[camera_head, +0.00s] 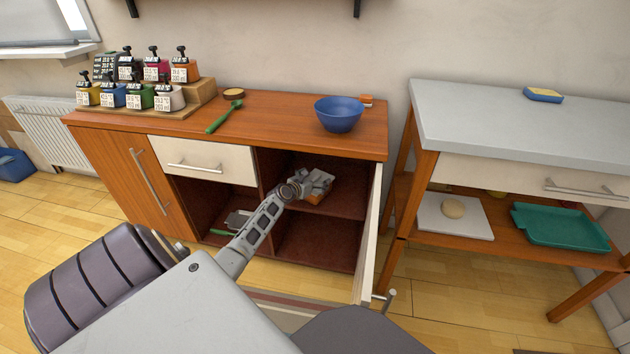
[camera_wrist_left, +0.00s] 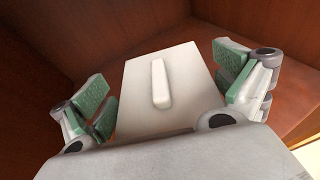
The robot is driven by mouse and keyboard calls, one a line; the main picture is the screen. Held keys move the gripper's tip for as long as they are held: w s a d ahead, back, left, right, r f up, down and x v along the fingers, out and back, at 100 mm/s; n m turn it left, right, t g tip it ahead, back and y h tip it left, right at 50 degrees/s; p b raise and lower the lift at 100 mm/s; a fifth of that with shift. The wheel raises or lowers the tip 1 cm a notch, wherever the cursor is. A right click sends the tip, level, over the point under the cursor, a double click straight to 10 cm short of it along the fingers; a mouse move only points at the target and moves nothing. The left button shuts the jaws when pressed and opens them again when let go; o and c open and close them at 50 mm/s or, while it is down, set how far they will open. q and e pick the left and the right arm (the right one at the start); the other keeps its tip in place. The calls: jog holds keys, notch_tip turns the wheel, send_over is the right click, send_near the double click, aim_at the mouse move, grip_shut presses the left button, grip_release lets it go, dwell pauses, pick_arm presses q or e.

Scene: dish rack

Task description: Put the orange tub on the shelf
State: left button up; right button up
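The orange tub (camera_head: 316,199) is in the right upper compartment of the wooden cabinet, on or just above the shelf (camera_head: 345,203). Its orange side shows only as a small strip under my left gripper (camera_head: 318,183). In the left wrist view a pale lid with a raised bar handle (camera_wrist_left: 160,85) lies between the green-padded fingers of my left gripper (camera_wrist_left: 168,95). The fingers are spread wide on either side of it, with a narrow gap at the left. I cannot tell whether the tub's base touches the shelf. My right gripper is not in view.
The cabinet's open white door (camera_head: 368,235) stands at the right of the compartment. A divider (camera_head: 262,172) bounds it at the left.

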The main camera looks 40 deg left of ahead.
pick_arm(q)
jog(key=shift+s, duration=0.2)
dwell(0.3)
jog(key=v, duration=1.1)
jog(key=shift+s+r, duration=0.15)
jog(key=shift+s, duration=0.15)
dwell(0.6)
grip_shut()
dwell(0.5)
jog(key=shift+d, duration=0.15)
dwell(1.1)
